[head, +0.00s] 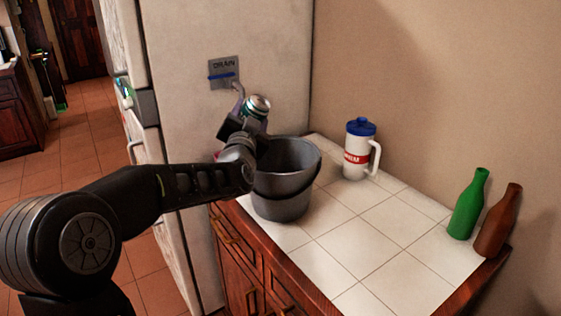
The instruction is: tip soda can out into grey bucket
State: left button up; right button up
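The soda can (257,106) has a silver top and a green band. It is held above the far-left rim of the grey bucket, close to upright with a slight tilt. My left gripper (250,118) is around the can, and its arm comes in from the left. The gripper's wrist hides the can's lower part. The grey bucket (283,207) stands on the white tiled counter (352,235), near its left edge. The bucket's inside is dark, and I cannot see its bottom. My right gripper is not in view.
A white jug (356,156) with a blue lid stands right of the bucket near the wall. A green bottle (466,209) and a brown bottle (495,226) stand at the counter's right. The counter's front is clear.

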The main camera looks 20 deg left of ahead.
pick_arm(q)
jog(key=a+n, duration=0.1)
jog(key=n, duration=0.1)
jog(key=a+n+g, duration=0.1)
jog(key=n, duration=0.2)
jog(key=shift+s+a+y+p, duration=0.2)
jog(key=shift+a+y+p, duration=0.1)
jog(key=shift+a+p, duration=0.1)
jog(key=shift+a+f+n+g, duration=0.2)
jog(key=shift+a+n+g, duration=0.2)
jog(key=shift+n, duration=0.7)
